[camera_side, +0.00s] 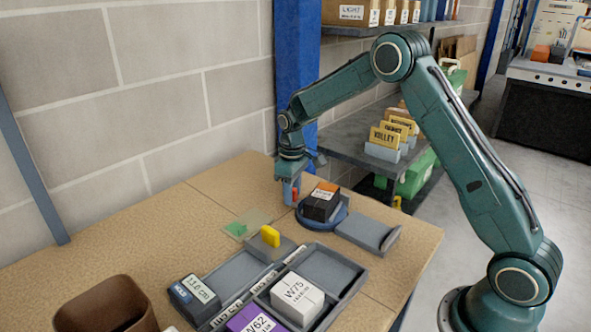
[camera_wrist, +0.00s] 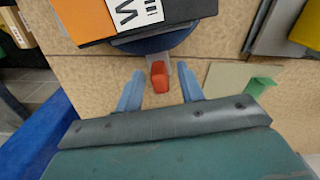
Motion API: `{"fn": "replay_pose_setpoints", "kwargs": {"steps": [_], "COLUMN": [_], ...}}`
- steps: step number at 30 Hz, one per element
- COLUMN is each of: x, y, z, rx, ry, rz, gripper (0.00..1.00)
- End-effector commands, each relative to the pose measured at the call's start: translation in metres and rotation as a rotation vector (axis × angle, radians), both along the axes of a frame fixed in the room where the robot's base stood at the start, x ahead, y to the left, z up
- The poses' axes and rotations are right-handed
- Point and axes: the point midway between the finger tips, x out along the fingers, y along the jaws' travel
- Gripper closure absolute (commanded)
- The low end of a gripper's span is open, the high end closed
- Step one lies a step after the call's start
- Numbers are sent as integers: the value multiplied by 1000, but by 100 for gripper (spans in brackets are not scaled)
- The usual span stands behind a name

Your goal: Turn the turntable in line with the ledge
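The blue round turntable (camera_side: 338,221) stands on the table with a black box (camera_side: 320,207) with an orange top on it. A short grey arm with a red knob (camera_wrist: 160,76) sticks out from the turntable's rim, on the side away from the ledge. The grey ledge (camera_side: 365,232), a flat plate with a raised end, lies to the right of the turntable. My gripper (camera_wrist: 160,70) points down at the knob. Its blue fingers stand apart on either side of the knob, with gaps visible. In the side view the fingers (camera_side: 289,190) partly hide the knob.
A thin mat with a green piece (camera_side: 236,229) lies left of the turntable. A yellow block (camera_side: 270,236) stands on a grey plate in front. A grey divided tray (camera_side: 333,268) holds boxes nearby. A shelf rack (camera_side: 345,137) stands behind the table.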

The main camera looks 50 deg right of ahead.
Motion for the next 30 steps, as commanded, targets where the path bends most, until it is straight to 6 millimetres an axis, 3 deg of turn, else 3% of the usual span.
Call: {"fn": "replay_pose_setpoints", "kwargs": {"steps": [7,13,30], "x": [0,0,-1], "y": [0,0,3], "z": [-1,0,0], "rx": [0,0,0], "ry": [0,0,1], "rz": [0,0,37], "gripper": [62,100,100]}}
